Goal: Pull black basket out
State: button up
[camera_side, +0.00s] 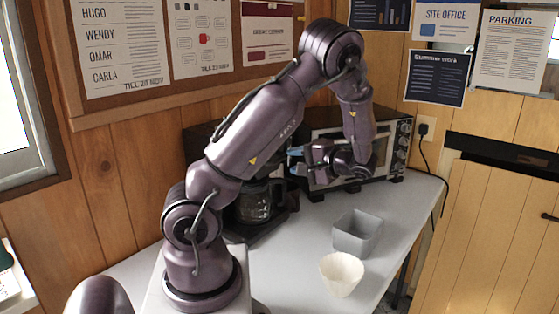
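The black coffee maker (200,143) stands at the back of the table, largely behind my arm. Its glass carafe (254,204) sits low in it. I cannot make out the black basket; the upper front of the coffee maker is mostly covered by my arm. My gripper (297,162) is turned sideways and points left toward the coffee maker's upper part. Its two bluish fingertips look apart, with nothing visible between them. I cannot tell whether they touch the coffee maker.
A toaster oven (397,150) stands just behind my gripper. A grey square bin (357,236) and a white paper filter (341,274) sit on the front right of the table (300,250). A cord hangs at the right edge. Bare tabletop lies between carafe and bin.

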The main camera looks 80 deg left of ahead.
aim_at(281, 160)
jog(key=x, duration=0.6)
grip_shut()
